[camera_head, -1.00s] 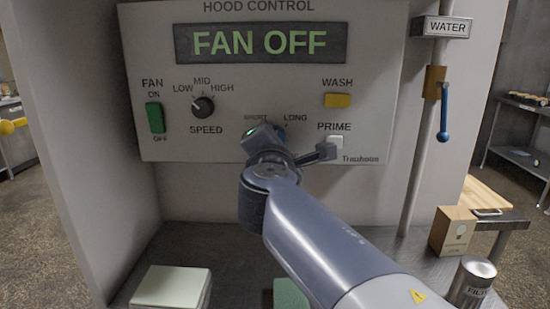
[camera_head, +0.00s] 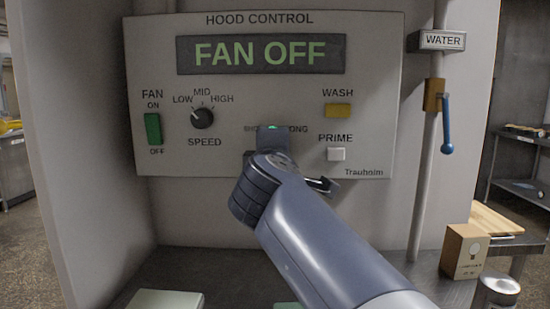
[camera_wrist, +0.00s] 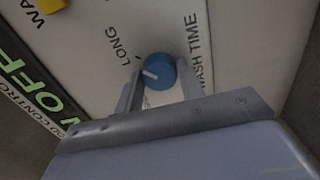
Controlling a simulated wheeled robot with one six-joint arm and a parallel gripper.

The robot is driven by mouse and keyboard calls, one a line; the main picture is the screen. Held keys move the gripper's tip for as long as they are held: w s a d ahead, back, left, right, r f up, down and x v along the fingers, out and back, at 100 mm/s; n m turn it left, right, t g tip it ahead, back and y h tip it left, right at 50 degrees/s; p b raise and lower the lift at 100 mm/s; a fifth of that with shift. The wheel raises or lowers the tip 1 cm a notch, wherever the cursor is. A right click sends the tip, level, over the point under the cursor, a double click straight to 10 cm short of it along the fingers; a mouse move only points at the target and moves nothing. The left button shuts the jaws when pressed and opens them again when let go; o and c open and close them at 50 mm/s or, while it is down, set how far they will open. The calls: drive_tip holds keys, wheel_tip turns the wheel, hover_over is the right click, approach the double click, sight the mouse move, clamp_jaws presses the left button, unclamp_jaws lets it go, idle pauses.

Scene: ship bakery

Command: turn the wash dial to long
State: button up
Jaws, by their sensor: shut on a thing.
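The wash dial (camera_wrist: 162,64) is a round blue knob with a white pointer mark. In the wrist view it sits between the two fingers of my gripper (camera_wrist: 161,85), which is shut on it. The white mark points toward the left of that picture, off the tick beside the LONG label (camera_wrist: 117,44). The WASH TIME label (camera_wrist: 196,55) is on the dial's other side. In the head view my gripper (camera_head: 269,140) is against the hood control panel (camera_head: 365,110) and hides the dial. It also partly covers the SHORT and LONG labels.
The panel's display (camera_head: 260,54) reads FAN OFF. A green fan switch (camera_head: 153,129) and black speed knob (camera_head: 202,117) are left of my gripper. The yellow wash button (camera_head: 338,110) and pale prime button (camera_head: 335,154) are close on the right. A blue-handled water valve (camera_head: 446,125) is further right.

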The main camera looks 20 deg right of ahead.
idle(0.4)
drive_tip(key=o, duration=1)
